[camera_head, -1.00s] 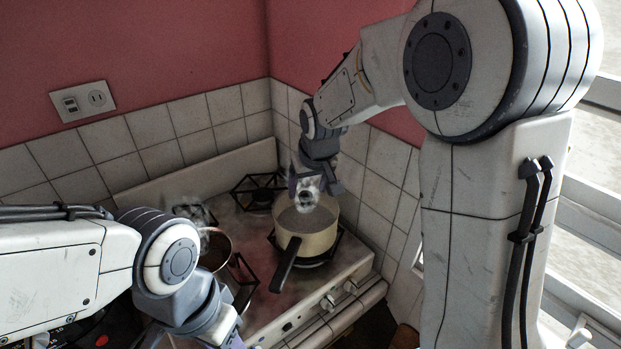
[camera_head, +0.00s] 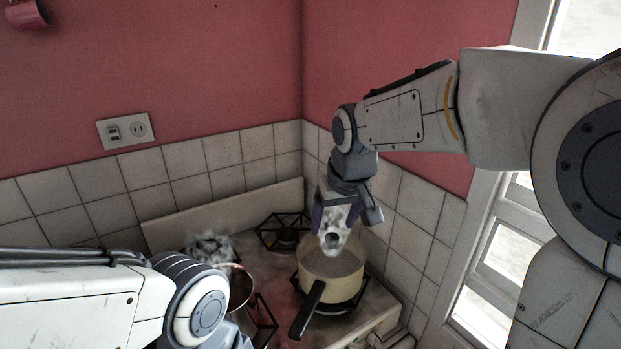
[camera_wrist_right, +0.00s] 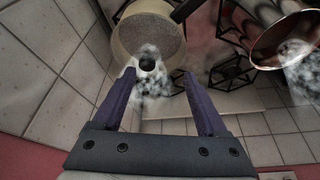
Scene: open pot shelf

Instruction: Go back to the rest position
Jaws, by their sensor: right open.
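My right gripper (camera_head: 340,222) is open and points down above the cream saucepan (camera_head: 330,264) on the stove. In the right wrist view my right gripper (camera_wrist_right: 157,78) shows two spread purple fingers, with the saucepan (camera_wrist_right: 122,38) beyond their tips. A pale, smoky shape with a dark round centre (camera_wrist_right: 147,63) shows between the fingertips; I cannot tell whether it is an object or steam. My left arm comes in low at the left, and its gripper is out of the picture.
A copper-coloured pot (camera_head: 240,288) with a pale puff beside it stands left of the saucepan. The saucepan's dark handle (camera_head: 307,311) points toward me. Tiled walls close the corner behind the stove (camera_head: 377,312). A window frame (camera_head: 497,246) stands at the right.

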